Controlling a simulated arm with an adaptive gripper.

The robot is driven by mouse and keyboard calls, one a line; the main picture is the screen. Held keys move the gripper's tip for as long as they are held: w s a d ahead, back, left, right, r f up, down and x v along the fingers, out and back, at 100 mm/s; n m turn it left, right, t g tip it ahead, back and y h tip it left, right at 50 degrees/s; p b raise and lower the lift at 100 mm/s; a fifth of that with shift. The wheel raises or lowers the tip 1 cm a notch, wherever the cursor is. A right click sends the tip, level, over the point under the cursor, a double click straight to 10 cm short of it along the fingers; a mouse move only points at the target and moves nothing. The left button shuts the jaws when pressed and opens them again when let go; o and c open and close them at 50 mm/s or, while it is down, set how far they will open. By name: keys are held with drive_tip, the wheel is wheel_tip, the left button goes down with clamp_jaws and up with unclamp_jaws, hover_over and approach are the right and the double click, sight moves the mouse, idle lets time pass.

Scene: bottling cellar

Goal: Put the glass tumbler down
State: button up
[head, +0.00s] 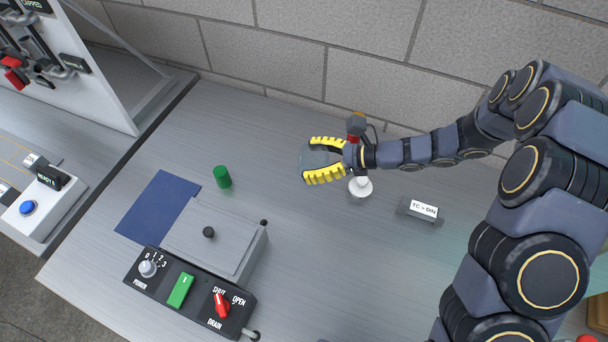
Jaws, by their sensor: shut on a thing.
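My gripper (325,160) with yellow-padded fingers is at the middle of the head view, above the grey bench. It is shut on the glass tumbler (309,160), which is clear and hard to make out between the fingers. The tumbler appears held above the bench; its exact height and tilt cannot be told.
A blue mat (157,207) lies left on the bench (300,262), with a green cylinder (222,177) beside it. A lidded grey box (215,240) stands behind a control panel (190,290). A white round object (360,187) and a label block (421,211) are right. The centre front is clear.

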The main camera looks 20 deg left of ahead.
drive_tip(key=shift+g, duration=0.3)
drive_tip(key=shift+s+a+f, duration=0.75)
drive_tip(key=shift+f, duration=1.15)
drive_tip(key=shift+s+a+f, duration=0.7)
drive_tip(key=shift+a+f, duration=0.1)
drive_tip(key=shift+f, duration=1.05)
drive_tip(key=shift+s+a+f, duration=0.75)
drive_tip(key=shift+f, duration=1.15)
drive_tip(key=shift+f, duration=0.15)
drive_tip(key=o, duration=1.1)
